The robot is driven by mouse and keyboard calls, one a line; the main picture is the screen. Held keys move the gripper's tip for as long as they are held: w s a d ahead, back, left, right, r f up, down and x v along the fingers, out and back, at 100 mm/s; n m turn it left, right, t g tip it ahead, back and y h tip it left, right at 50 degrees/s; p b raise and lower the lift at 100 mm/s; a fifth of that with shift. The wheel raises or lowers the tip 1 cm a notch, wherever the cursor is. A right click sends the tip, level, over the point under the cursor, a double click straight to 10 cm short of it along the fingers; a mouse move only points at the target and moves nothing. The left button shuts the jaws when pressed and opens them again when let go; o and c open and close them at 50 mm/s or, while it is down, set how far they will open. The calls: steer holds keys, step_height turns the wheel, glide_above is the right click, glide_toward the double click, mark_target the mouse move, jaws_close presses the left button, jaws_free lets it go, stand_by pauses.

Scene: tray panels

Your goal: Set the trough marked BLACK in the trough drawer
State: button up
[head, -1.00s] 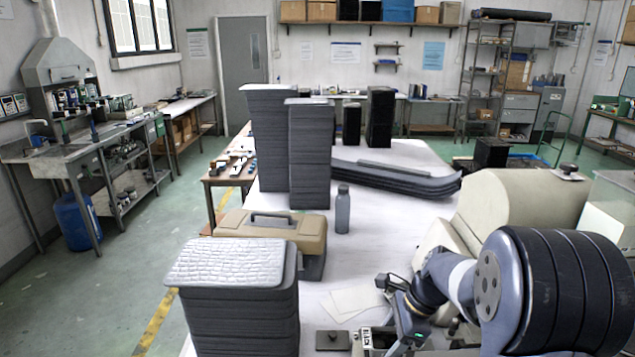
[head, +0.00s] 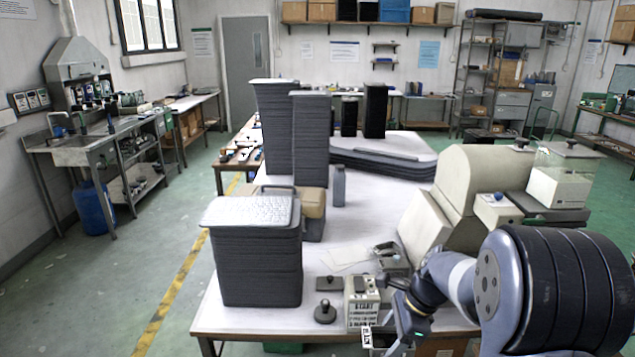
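My gripper (head: 392,332) is at the lower middle of the head view, low at the table's front edge. A small pale piece with dark lettering (head: 367,338) shows right at its fingertips. The lettering is too small to read surely, and I cannot tell whether the fingers are closed on it. A cream box with dark marks on its front (head: 362,310) stands just behind and left of the gripper. I cannot make out a trough clearly marked BLACK or surely pick out the trough drawer.
A dark stack with a pale textured top (head: 257,260) stands left on the white table (head: 375,215). A black knob-shaped thing (head: 325,312) and a flat dark block (head: 329,284) lie beside the cream box. A large beige machine (head: 480,180) stands at the right. Tall dark stacks (head: 311,140) stand farther back.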

steer(key=shift+s+f, duration=0.2)
steer(key=shift+s, duration=0.25)
steer(key=shift+w+f+n+g+b, duration=0.15)
steer(key=shift+w+f+n+g, duration=0.1)
steer(key=shift+f+n, duration=0.2)
steer(key=shift+w+f+n+g+b, duration=0.15)
steer(key=shift+w+f+n, duration=0.05)
steer(key=shift+f+n, duration=0.25)
steer(key=shift+s+a+f+n+g, duration=0.1)
steer(key=shift+s+f+n+g, duration=0.15)
steer(key=shift+f+n, duration=0.45)
step_height(320, 180, down, 14)
steer(key=n+g+h+b, duration=0.3)
steer(key=n+h, duration=0.1)
steer(key=n, duration=1.1)
steer(key=shift+r+b, duration=0.2)
steer(key=shift+b, duration=0.15)
